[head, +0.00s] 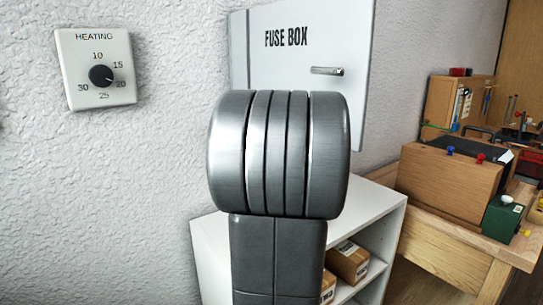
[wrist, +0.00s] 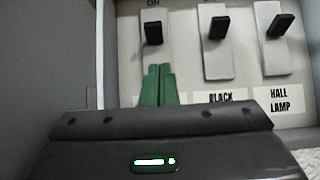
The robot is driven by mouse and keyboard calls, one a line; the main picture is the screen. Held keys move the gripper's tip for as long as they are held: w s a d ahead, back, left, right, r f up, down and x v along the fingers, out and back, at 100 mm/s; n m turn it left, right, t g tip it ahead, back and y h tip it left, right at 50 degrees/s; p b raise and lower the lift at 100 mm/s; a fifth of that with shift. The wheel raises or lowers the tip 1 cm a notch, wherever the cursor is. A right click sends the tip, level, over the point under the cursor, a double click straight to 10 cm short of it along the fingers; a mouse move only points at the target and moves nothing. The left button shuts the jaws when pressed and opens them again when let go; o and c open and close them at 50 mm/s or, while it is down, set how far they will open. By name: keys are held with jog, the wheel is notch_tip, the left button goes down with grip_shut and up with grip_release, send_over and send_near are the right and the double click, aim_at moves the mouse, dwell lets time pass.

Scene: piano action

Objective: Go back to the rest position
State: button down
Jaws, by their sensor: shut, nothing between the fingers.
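My gripper (wrist: 157,86) shows in the wrist view with its two green fingers together and nothing between them. It is in front of the fuse box switch panel, just below the left switch (wrist: 153,32), which has "ON" above it. I cannot tell if the fingertips touch the panel. The middle switch (wrist: 218,27) and the right switch (wrist: 277,24) stand beside it, the right one above a "HALL LAMP" label. In the head view the white fuse box door (head: 290,62) has a handle at its right; my grey arm covers its lower part and hides my gripper.
A heating dial (head: 100,75) is on the wall at left. A white shelf (head: 390,205) holding cardboard boxes (head: 347,262) stands below the fuse box. At right, a wooden bench (head: 450,250) carries a wooden case (head: 447,180) and a green box (head: 502,218).

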jog(key=v, duration=0.4)
jog(key=shift+a+f, duration=0.1)
jog(key=shift+f, duration=0.1)
